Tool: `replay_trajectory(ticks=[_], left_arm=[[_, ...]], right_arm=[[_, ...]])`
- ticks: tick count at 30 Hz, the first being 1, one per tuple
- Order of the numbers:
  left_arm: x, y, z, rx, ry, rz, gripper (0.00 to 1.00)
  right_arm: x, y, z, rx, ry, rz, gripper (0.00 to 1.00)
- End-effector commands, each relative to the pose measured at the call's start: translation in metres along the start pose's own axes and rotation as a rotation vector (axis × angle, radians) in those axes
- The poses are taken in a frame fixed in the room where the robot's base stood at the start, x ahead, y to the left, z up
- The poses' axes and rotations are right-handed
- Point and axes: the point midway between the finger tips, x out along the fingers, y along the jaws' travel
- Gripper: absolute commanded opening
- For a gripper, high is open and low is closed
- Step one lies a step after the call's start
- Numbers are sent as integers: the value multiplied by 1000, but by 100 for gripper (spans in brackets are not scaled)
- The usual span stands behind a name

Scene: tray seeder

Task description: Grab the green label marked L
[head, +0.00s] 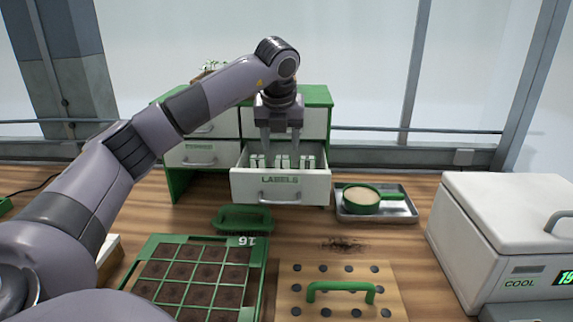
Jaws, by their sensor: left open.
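Several pale labels with green parts (283,161) stand in the open drawer marked LABELS (280,187) of a green and white cabinet. They are too small for me to read any letter, so I cannot tell which is marked L. My left gripper (280,145) points down over the drawer, its two fingers spread apart. The fingertips are close to the labels, and I see nothing held between them. The fingers hide part of the drawer's inside. My right gripper is not in view.
A green-rimmed tray of soil cells (258,262) lies at the front. A wooden board with a green handle (341,289) is beside it. A bowl on a metal tray (361,197) and a white cooler box (507,215) stand to the right. A green scoop-like item (242,218) lies before the drawer.

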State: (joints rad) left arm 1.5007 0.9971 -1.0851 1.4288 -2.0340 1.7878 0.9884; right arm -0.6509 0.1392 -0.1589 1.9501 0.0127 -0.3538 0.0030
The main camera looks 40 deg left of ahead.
Motion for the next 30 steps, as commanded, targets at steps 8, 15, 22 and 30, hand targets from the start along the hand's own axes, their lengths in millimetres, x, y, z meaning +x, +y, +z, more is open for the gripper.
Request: replay_trajectory(ticks=[8, 15, 22, 30], left_arm=[[40, -2, -2, 0, 3, 2, 55], [52, -2, -2, 1, 1, -1, 55], [52, -2, -2, 1, 1, -1, 20], [51, -2, -2, 1, 0, -2, 13]], right_arm=[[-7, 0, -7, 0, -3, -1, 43], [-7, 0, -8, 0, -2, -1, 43], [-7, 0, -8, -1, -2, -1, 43], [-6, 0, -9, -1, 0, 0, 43]])
